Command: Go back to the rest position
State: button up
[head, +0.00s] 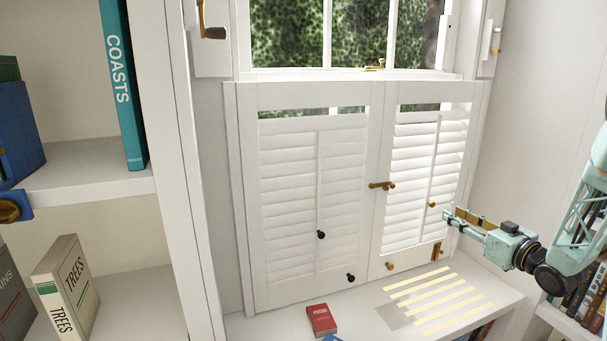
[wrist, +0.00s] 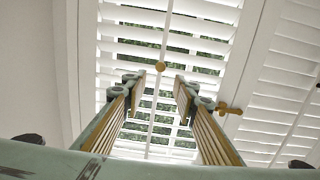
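My gripper (head: 450,216) is in front of the right shutter panel (head: 471,140), near its lower right part. In the wrist view my gripper (wrist: 158,86) is open, its two fingers apart with nothing held between them. A brass knob (wrist: 161,66) on the panel's tilt rod shows just beyond the fingertips, between them. In the head view this knob (head: 432,203) sits just left of the fingertips. Whether they touch it I cannot tell, though it looks clear of them. The right panel's slats are tilted open, with greenery showing through in the wrist view.
A brass latch (head: 382,185) joins the two shutter panels. The left panel (head: 300,190) has dark knobs. A red book (head: 321,320) lies on the sill (head: 365,318), where light stripes fall. Bookshelves stand at the left (head: 85,165) and lower right. Space in front of the shutters looks clear.

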jog(key=s+a+r+g+h, duration=0.1)
jog(key=a+r+g+h, duration=0.3)
jog(key=r, duration=0.6)
jog(key=s+a+r+m+g+h, duration=0.1)
jog(key=s+a+r+h, duration=0.1)
jog(key=s+a+r, duration=0.3)
jog(key=s+a+r+m+g+h, duration=0.1)
jog(key=s+a+r+m+h, duration=0.1)
jog(key=s, duration=0.6)
jog(key=s+a+g+y, duration=0.1)
jog(key=s+a, duration=0.5)
jog(key=s, duration=0.9)
jog(key=s+a+f+g, duration=0.1)
jog(key=s+a+g, duration=0.2)
jog(key=s+a, duration=0.4)
jog(key=s+a+g+y, duration=0.1)
jog(key=s+a, duration=0.6)
jog(key=s, duration=1.7)
jog(key=shift+a+f+m+g+y, duration=0.3)
jog(key=shift+m+g, duration=0.1)
jog(key=shift+g, duration=0.5)
jog(key=shift+w+r, duration=0.1)
